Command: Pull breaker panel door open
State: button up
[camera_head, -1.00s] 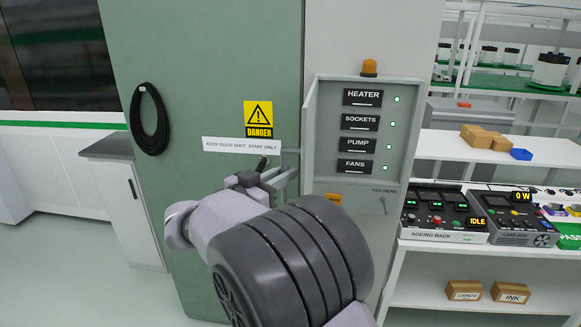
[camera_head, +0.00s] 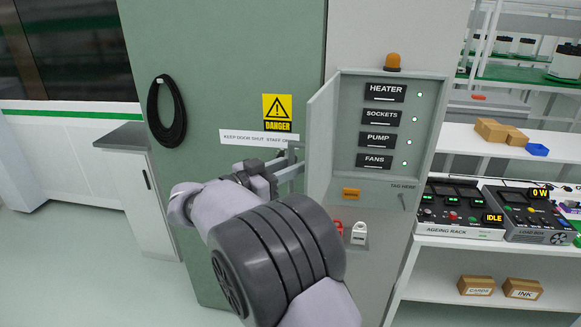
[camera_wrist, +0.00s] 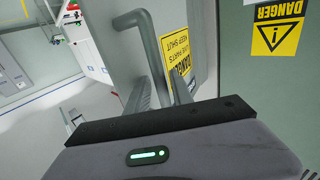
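The grey breaker panel (camera_head: 425,120) stands open-fronted in the head view, showing its HEATER, SOCKETS, PUMP and FANS rows. Its door (camera_head: 322,135) is hinged at the left and stands swung out toward me, part of its inner face showing. The door handle (camera_head: 290,172) is a grey bar on the outer side; it also shows in the wrist view (camera_wrist: 148,45). My gripper (camera_head: 276,168) is at this handle, its fingers around the bar and apparently shut on it. In the wrist view a yellow danger label (camera_wrist: 180,58) is on the door behind the handle. My wrist hides part of the contact.
A green cabinet wall (camera_head: 220,70) with warning signs and a hanging black cable (camera_head: 166,110) stands left of the panel. A red padlock (camera_head: 336,228) and a white one (camera_head: 359,233) sit below it. Shelves with devices (camera_head: 460,208) stand at right.

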jog(key=shift+o, duration=0.3)
jog(key=shift+w+d+f, duration=0.1)
jog(key=shift+a, duration=0.2)
jog(key=p+v, duration=0.1)
jog(key=v, duration=1.6)
jog(key=shift+s, duration=0.25)
jog(key=shift+a, duration=0.1)
